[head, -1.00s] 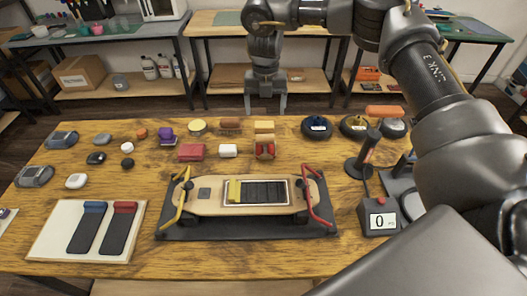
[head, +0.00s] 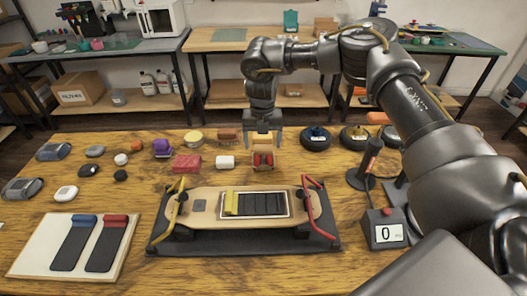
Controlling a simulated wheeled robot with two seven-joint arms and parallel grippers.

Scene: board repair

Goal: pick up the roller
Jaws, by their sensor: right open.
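My right gripper (head: 263,145) points down, open, over the back middle of the table. No thing is clearly marked as the roller. My left gripper is not in view.
A skateboard deck (head: 205,207) lies in a holder with yellow and red handles. A black tool on a stand (head: 369,165) stands right.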

